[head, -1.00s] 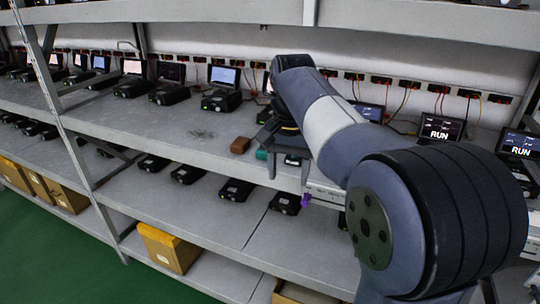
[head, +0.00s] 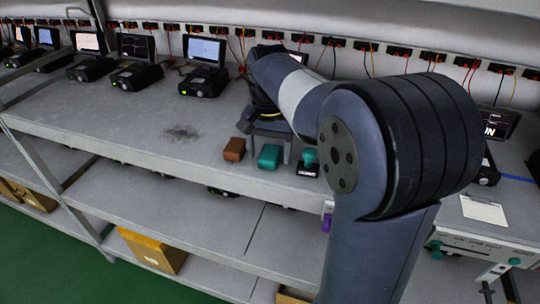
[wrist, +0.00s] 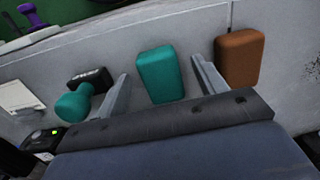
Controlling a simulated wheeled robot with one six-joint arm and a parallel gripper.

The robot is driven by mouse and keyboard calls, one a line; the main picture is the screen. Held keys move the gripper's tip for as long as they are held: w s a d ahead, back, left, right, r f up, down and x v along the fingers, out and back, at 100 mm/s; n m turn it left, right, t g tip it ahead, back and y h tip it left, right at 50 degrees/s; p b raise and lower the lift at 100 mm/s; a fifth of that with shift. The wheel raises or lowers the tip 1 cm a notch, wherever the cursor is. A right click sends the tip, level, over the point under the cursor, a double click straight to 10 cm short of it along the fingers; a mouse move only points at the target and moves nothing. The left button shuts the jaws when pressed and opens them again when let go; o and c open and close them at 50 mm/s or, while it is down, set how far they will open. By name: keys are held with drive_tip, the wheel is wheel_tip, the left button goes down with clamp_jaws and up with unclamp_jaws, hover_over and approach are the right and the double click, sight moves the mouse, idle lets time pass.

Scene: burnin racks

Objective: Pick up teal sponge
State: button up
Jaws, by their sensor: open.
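The teal sponge (head: 269,157) is a small rounded block lying on the upper shelf near its front edge. In the wrist view the teal sponge (wrist: 160,75) lies between the two spread fingers of my gripper (wrist: 161,82), with a gap on each side. My gripper (head: 270,143) is open and empty, close by the sponge in the head view. I cannot tell its exact height above the shelf.
A brown block (head: 234,149) lies left of the sponge. A teal-handled stamp (head: 309,160) stands to its right; in the wrist view the stamp (wrist: 75,102) is beside one finger. A dark smudge (head: 181,132) marks the shelf (head: 120,125), which is clear there.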

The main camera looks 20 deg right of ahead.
sight(269, 155)
drive_tip(key=shift+c, duration=0.4)
drive_tip(key=c, duration=1)
drive_tip(key=shift+r, duration=0.15)
drive_tip(key=shift+r, duration=0.45)
wheel_tip(269, 155, up, 2)
drive_tip(key=shift+r, duration=0.15)
drive_tip(key=s+a+b, duration=0.1)
drive_tip(key=s+a, duration=0.2)
drive_tip(key=s, duration=0.2)
drive_tip(key=s+a+b, duration=0.2)
drive_tip(key=s+a, duration=0.1)
drive_tip(key=s, duration=0.2)
drive_tip(key=s+a+b, duration=0.1)
drive_tip(key=s+a, duration=0.3)
drive_tip(key=s, duration=0.1)
